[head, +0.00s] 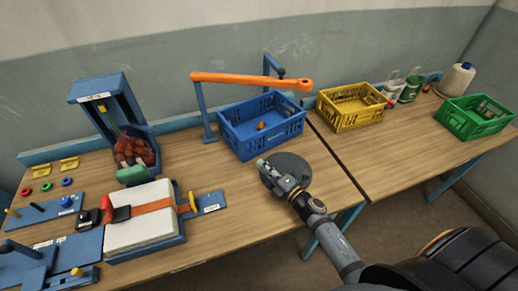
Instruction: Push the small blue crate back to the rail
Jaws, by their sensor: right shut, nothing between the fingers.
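The small blue crate (262,142) stands on the wooden table, upright, with a small orange-brown item (261,126) inside it. The blue rail (62,150) runs along the back edge of the table; behind the crate it is mostly hidden, so I cannot tell whether the crate touches it. My right gripper (264,166) is shut and empty, just in front of the crate's near wall. I cannot tell if its tips touch the wall. My left gripper is not in view.
An orange bar (235,79) on blue posts spans above the crate. A grey round disc (290,168) lies under my right gripper. A yellow crate (350,112) stands to the right, and a blue stand (118,105) with a red net sack (132,151) to the left.

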